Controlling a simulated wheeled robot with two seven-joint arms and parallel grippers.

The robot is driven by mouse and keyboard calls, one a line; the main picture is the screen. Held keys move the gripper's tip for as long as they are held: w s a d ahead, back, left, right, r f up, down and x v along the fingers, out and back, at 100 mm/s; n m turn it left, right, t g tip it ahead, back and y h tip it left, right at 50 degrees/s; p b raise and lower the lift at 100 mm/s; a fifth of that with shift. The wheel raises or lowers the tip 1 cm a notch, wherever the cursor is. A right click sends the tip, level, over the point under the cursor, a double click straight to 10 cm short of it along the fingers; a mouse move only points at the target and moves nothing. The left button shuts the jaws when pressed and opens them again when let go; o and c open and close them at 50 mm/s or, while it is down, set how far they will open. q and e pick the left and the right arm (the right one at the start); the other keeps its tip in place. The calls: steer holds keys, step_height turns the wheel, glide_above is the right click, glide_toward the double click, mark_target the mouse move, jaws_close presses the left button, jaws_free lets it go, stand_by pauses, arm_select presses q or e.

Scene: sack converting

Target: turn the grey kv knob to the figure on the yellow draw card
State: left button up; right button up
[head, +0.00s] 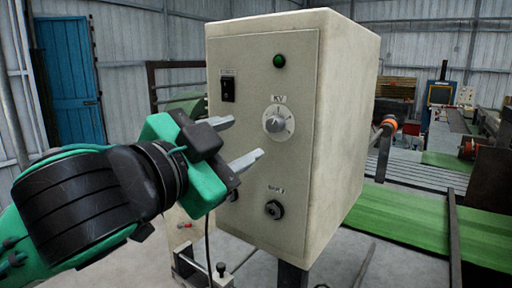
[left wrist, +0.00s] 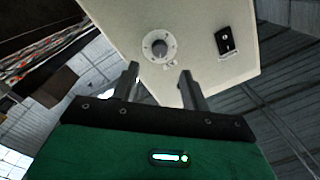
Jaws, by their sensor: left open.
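The grey KV knob (head: 275,123) sits on a pale round dial on the front of a cream control box (head: 340,110). It also shows in the left wrist view (left wrist: 159,48), above and between my fingers. My left gripper (head: 242,140) is open in front of the panel, its fingertips to the left of the knob and apart from it. In the left wrist view the gripper (left wrist: 160,78) has nothing between its fingers. The knob's exact setting is too small to read. I see no yellow draw card. My right gripper is not in view.
The panel also has a black rocker switch (head: 228,89), a green lamp (head: 279,61) and a round black socket (head: 273,209) with a label above it. A green conveyor belt (head: 405,222) runs behind the box at the right. A blue door (head: 70,80) stands at the back left.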

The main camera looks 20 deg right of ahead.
arm_select(q)
steer(key=b+v, duration=0.1)
steer(key=v, duration=0.5)
steer(key=shift+b, duration=0.3)
